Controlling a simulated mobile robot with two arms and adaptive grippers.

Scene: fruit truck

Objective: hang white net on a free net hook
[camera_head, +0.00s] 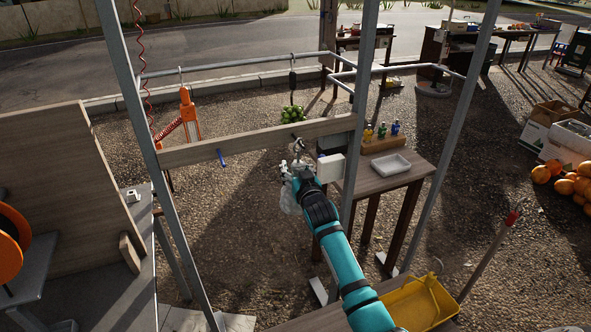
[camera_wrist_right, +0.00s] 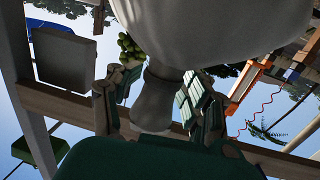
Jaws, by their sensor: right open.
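The white net (camera_wrist_right: 170,30) fills the top middle of the right wrist view, and its narrow neck (camera_wrist_right: 153,103) lies between the fingers. In the head view its pale body (camera_head: 289,199) hangs beside my right wrist, below the wooden beam (camera_head: 255,143). My right gripper (camera_head: 298,168) is at the front of the beam, near its right end, with its fingers (camera_wrist_right: 160,105) apart on both sides of the neck. A dark hook (camera_head: 297,139) shows on the beam just above the gripper. Whether the net rests on it is unclear. A blue hook (camera_head: 221,158) farther left is empty. My left gripper is out of view.
Metal posts (camera_head: 362,95) flank the beam, and a white box (camera_head: 331,168) sits close right of my gripper. An orange scale (camera_head: 189,115) and green fruit (camera_head: 292,114) hang behind. A table with a white tray (camera_head: 391,164) stands right. A yellow bin (camera_head: 419,304) is in front.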

